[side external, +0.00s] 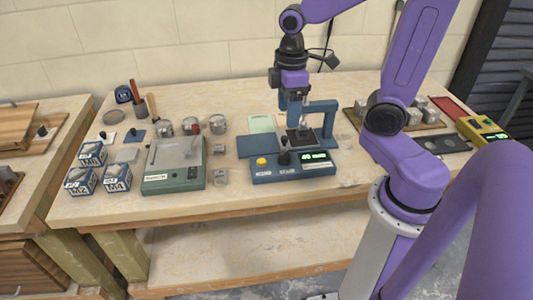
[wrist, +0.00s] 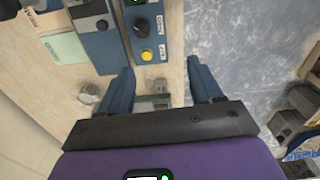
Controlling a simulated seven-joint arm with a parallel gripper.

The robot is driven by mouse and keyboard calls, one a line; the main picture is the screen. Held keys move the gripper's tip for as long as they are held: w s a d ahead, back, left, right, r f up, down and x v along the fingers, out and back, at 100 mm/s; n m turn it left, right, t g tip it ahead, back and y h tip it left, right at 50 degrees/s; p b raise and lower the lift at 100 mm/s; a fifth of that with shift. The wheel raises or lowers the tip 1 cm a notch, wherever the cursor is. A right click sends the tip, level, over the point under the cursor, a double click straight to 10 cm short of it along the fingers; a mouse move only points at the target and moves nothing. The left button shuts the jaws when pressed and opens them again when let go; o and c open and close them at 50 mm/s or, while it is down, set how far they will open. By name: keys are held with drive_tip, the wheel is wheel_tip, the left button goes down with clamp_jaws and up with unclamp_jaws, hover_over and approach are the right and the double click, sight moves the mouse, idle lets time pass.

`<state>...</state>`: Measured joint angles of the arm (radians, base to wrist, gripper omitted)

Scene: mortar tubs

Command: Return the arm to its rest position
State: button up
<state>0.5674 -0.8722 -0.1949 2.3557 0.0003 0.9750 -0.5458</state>
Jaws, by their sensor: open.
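My gripper (side external: 294,113) hangs pointing down over the back of the bench, around the blue bench device in the side external view. In the wrist view, its two blue fingers (wrist: 160,68) are spread wide with nothing between them. The blue device (side external: 292,172) has a lit green display, a yellow knob and a black knob; its front panel also shows in the wrist view (wrist: 145,32). My purple arm arches in from the right. I cannot tell from the side external view how far the fingertips are from the device's frame.
A green-grey machine (side external: 173,178) and several blue-white boxes (side external: 92,153) stand at the left. Small metal pots (side external: 190,126) stand behind. A wooden tray (side external: 412,122) with grey cubes and a yellow meter (side external: 482,132) are at the right. The bench's front strip is clear.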

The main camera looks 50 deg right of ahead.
drive_tip(key=s+a+f+n, duration=0.1)
drive_tip(key=s+a, duration=0.5)
drive_tip(key=s, duration=0.9)
drive_tip(key=shift+f+n, duration=0.15)
drive_tip(key=shift+n, duration=0.75)
